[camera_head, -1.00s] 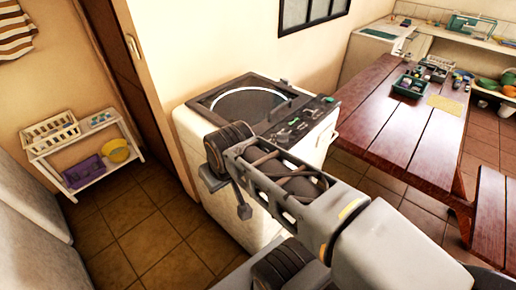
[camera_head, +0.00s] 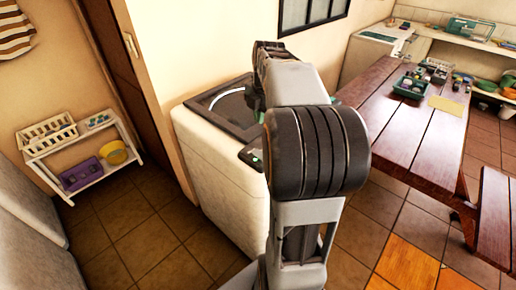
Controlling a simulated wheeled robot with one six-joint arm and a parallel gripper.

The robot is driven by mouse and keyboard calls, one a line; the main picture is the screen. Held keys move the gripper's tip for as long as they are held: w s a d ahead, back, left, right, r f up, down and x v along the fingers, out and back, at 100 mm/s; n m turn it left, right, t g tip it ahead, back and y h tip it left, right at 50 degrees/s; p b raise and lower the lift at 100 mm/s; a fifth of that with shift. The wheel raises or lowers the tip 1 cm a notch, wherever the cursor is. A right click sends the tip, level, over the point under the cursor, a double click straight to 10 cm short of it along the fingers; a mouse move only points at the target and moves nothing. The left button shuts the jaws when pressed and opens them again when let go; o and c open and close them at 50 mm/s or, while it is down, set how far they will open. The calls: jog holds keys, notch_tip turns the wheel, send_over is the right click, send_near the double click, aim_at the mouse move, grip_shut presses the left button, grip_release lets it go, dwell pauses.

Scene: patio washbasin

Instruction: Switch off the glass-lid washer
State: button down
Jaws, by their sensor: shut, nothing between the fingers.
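The glass-lid washer (camera_head: 215,150) is a white top-loader with a dark-framed glass lid (camera_head: 228,103), standing against the wall left of centre. The lid looks closed. My arm crosses in front of its right side. Most of the control panel (camera_head: 252,155) is hidden behind my arm; only its left corner with a bit of green shows. No button or switch can be made out. The far end of my arm reaches up and over the washer. My gripper's fingers cannot be made out behind the arm links.
A wooden table (camera_head: 405,125) with a green tray (camera_head: 411,88) stands to the right, with a bench (camera_head: 494,215) beside it. A white shelf rack (camera_head: 78,152) stands at the left. Another white appliance (camera_head: 372,55) is at the back. Tiled floor is open left of the washer.

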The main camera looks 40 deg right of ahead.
aim_at(258, 151)
jog(key=shift+d, duration=0.3)
jog(key=shift+f, duration=0.15)
jog(key=f, duration=0.4)
jog(key=w+f+p, duration=0.1)
jog(key=f, duration=0.8)
jog(key=shift+w+a+f+p, duration=0.2)
jog(key=shift+w+f+p, duration=0.15)
jog(key=shift+w+p, duration=0.05)
jog(key=shift+d, duration=0.1)
